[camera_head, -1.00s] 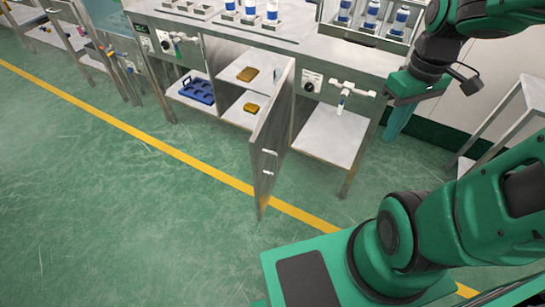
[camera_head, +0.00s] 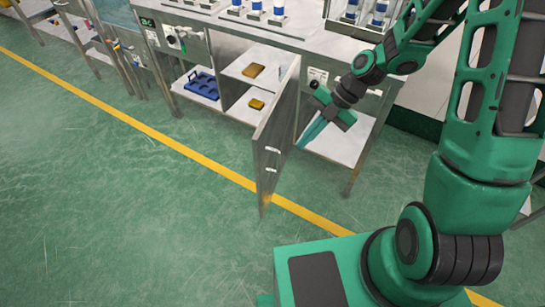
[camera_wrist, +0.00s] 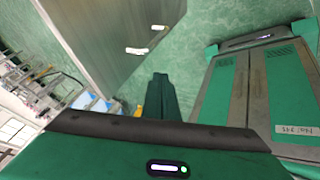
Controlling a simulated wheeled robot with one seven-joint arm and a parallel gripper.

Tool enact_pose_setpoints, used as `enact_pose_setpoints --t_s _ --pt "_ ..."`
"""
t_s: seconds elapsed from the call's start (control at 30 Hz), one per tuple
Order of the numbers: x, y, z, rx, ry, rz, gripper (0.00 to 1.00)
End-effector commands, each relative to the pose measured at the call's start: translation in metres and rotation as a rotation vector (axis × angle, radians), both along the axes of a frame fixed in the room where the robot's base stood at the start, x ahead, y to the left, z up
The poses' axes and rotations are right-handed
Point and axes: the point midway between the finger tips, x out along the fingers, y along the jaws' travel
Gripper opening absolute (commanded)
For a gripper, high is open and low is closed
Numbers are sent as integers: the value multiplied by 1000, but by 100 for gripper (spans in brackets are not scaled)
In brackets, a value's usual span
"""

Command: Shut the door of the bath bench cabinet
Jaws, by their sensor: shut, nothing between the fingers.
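The cabinet door (camera_head: 272,150) is a grey metal panel under the bench, swung wide open and sticking out toward me over the floor. A pale handle shows on its face in the head view, and two white handle pieces show on the door (camera_wrist: 106,38) in the wrist view. My gripper (camera_head: 303,143) is shut and empty, its fingers pointing down to the left, close to the right side of the door; I cannot tell whether they touch it. The shut fingers (camera_wrist: 159,80) also show in the wrist view. The cabinet opening (camera_head: 262,88) is exposed.
Inside the cabinet are two yellow-brown blocks (camera_head: 253,71). A blue tray (camera_head: 202,87) is on the shelf to the left. Bottles stand on the bench top (camera_head: 235,32). A lower white shelf (camera_head: 338,140) is right of the door. The green floor (camera_head: 110,200) in front is clear.

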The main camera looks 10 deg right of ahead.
Motion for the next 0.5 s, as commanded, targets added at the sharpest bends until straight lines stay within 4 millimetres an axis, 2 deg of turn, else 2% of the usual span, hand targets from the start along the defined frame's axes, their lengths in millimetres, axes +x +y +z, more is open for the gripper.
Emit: enact_pose_setpoints --t_s 0.27,0.5 --pt "0 18 -12 41 -39 70 0" --pt "-6 42 -44 40 -35 73 0"
